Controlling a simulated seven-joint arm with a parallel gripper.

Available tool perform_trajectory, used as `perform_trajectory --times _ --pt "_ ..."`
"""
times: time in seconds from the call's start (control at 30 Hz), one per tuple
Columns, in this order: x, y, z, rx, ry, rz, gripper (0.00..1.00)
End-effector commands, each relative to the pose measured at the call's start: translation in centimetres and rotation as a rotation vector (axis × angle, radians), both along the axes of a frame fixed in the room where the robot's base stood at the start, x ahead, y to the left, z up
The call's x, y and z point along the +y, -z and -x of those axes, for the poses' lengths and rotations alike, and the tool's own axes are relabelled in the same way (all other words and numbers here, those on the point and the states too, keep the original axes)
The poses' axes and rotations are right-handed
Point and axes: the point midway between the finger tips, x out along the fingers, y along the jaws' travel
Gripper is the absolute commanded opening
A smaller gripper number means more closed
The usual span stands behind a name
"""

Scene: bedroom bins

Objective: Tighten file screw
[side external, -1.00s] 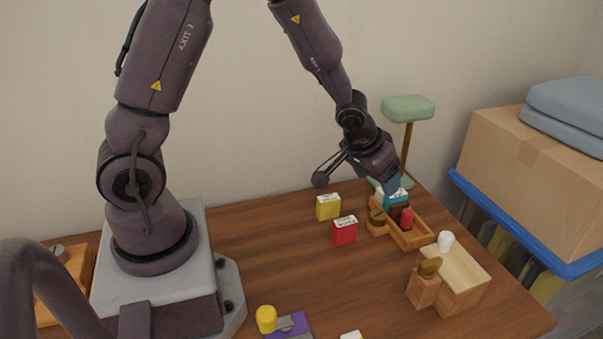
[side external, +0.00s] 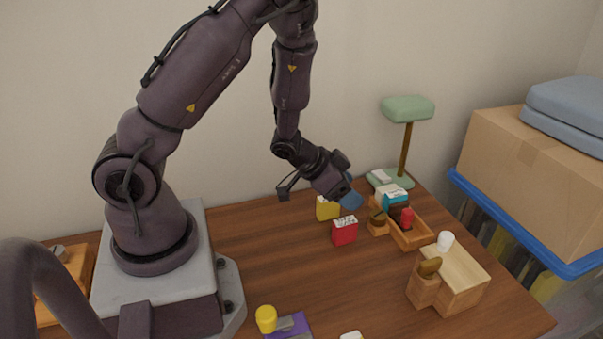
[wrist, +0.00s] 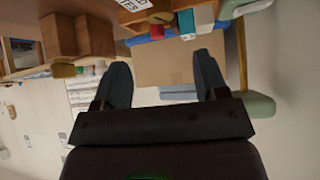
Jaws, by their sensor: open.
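No part is marked as a file screw, so I cannot tell for sure which one it is. A small wooden block with a brown oval knob (side external: 430,267) stands against a wooden box (side external: 465,280) at the right front of the table. Another brown round knob (side external: 378,219) sits on a wooden block at the left end of a wooden tray (side external: 414,238). My gripper (side external: 347,197) is in the air above the yellow and red boxes, left of the tray. In the wrist view, my gripper (wrist: 164,80) has its fingers wide apart with nothing between them.
A yellow box (side external: 327,208) and a red box (side external: 344,231) stand left of the tray, which holds several upright items. A green-topped stand (side external: 407,110) rises behind. A yellow knob (side external: 266,318) on a purple base is at the front. The middle table is clear.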

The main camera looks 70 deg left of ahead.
Motion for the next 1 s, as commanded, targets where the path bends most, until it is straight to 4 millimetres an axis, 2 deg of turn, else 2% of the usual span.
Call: perform_trajectory --times 0.03,0.53,0.8,1.0 --pt "-0.1 1.0 -0.7 0.006 0.002 -0.003 0.67" --pt "-1.2 8.0 -7.8 0.002 -0.002 -0.001 0.67" --pt "-1.4 8.1 -7.7 0.01 -0.248 -0.004 0.67" --pt "-1.3 8.2 -7.5 0.014 -0.355 -0.005 0.67"
